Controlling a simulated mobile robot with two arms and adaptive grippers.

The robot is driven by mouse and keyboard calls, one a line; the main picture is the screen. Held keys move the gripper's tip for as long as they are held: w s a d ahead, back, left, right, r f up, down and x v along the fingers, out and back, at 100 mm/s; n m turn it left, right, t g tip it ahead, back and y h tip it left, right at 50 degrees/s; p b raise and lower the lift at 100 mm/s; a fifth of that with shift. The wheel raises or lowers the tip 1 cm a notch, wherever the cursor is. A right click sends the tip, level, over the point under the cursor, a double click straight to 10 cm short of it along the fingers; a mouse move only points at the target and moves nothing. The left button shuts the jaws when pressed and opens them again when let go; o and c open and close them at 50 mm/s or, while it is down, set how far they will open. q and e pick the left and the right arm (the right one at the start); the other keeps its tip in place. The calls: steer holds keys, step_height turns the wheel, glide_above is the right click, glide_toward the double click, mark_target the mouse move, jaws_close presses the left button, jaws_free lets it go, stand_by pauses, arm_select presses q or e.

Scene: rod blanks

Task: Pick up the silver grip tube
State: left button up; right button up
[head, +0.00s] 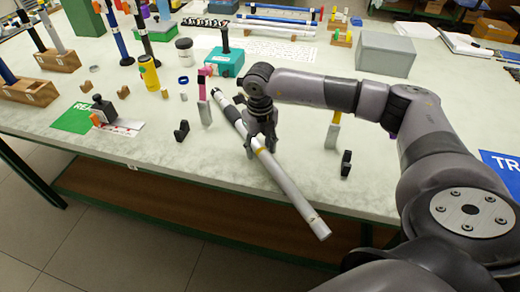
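The silver grip tube (285,182) is a long metallic rod with a yellow band near its middle and dark bands toward its far end. It slants from the upper left to the lower right, and its near end shows past the table's front edge. My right gripper (262,138) comes down over the tube near its middle, with its fingers around it, and appears shut on it. The fingertips are partly hidden by the tube. The tube appears raised above the table. My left gripper is not in view.
Two black rests (181,131) and (346,163) stand near the front edge of the pale table (225,185). A pink-topped upright (204,97), a yellow bottle (149,73), a teal block (224,63) and a grey box (385,54) stand behind. Wooden holders are at left.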

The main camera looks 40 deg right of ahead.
jaws_close()
stand_by(0.4)
steer(key=shift+r, duration=0.1)
